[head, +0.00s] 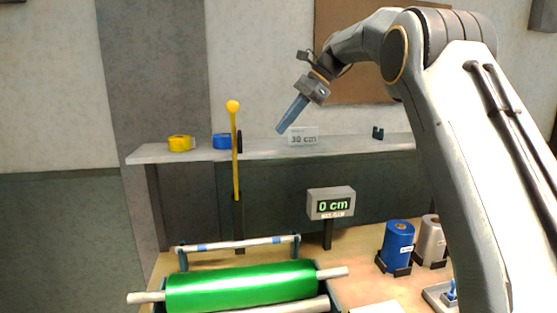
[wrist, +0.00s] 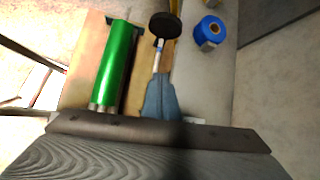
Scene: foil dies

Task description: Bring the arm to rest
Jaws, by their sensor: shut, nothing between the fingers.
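My gripper (head: 283,128) is at the end of my raised arm in the head view, with its blue-grey fingers pointing down and left. The fingers are together and hold nothing. From this angle they overlap the shelf edge near the "30 cm" card (head: 303,137). In the wrist view my gripper (wrist: 160,80) shows as blue-grey fingers in the middle, with the green foil roll (wrist: 112,65) beyond them to the left. The green foil roll (head: 240,287) lies on its rollers at the front of the bench.
A yellow lever (head: 235,150) stands upright behind the roll. A display (head: 331,204) reads "0 cm". Yellow tape (head: 181,143) and blue tape (head: 221,141) sit on the shelf (head: 350,146). A blue roll (head: 397,246) and a silver roll (head: 430,243) stand in holders at right.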

